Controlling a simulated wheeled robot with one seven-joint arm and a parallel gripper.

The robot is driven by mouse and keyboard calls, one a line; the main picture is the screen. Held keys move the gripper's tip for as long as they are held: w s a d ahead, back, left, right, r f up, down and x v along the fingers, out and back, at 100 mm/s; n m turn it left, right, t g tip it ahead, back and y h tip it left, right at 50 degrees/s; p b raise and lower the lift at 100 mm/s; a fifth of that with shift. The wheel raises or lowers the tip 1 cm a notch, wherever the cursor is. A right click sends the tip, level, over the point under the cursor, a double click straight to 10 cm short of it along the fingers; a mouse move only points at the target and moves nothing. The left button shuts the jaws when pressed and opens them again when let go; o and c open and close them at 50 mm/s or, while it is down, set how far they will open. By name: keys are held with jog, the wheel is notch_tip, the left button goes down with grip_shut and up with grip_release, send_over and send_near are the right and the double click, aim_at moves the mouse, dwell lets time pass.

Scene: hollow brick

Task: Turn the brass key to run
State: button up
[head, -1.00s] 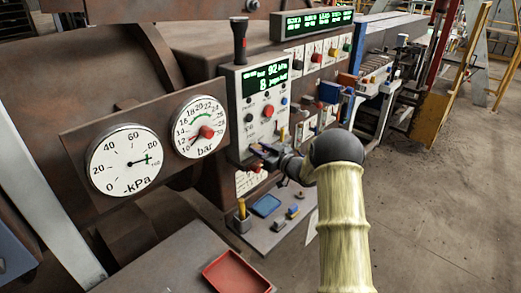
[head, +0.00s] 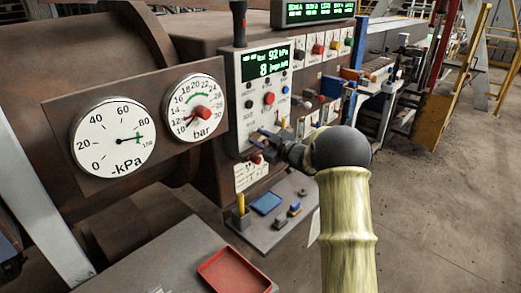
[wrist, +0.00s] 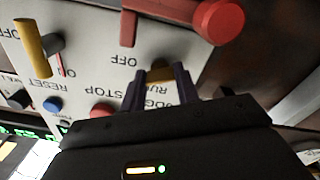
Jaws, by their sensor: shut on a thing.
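The brass key (wrist: 159,73) shows as a small brass-coloured piece between the fingertips in the wrist view. My gripper (wrist: 160,84) is shut on it, at the face of the light control panel (head: 262,85). The fingers cover much of the key, so I cannot tell its exact angle. Upside-down lettering beside it reads OFF and, partly covered, RU and OG. In the head view my gripper (head: 264,143) is at the panel's lower part, and the key cannot be made out there.
A red lever (wrist: 128,28) and red knob (wrist: 219,21) stick out close by the fingers. A yellow lever (wrist: 30,46) is off to the side. Below the panel, a shelf (head: 268,232) holds a blue tray (head: 266,202) and small blocks. A red tray (head: 234,272) lies in front.

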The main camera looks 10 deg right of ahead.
jog(key=n+b, duration=0.2)
jog(key=f+n+b, duration=0.1)
jog(key=b, duration=0.2)
jog(key=shift+n, duration=0.4)
jog(key=n+b, duration=0.3)
jog(key=b, duration=0.2)
jog(key=shift+n, duration=0.3)
jog(key=n+b, duration=0.3)
jog(key=b, duration=0.1)
jog(key=shift+r, duration=0.15)
jog(key=shift+r+n+b, duration=0.15)
jog(key=shift+n+b, duration=0.75)
jog(key=shift+n, duration=0.2)
jog(key=o, duration=1)
jog(key=shift+r, duration=0.1)
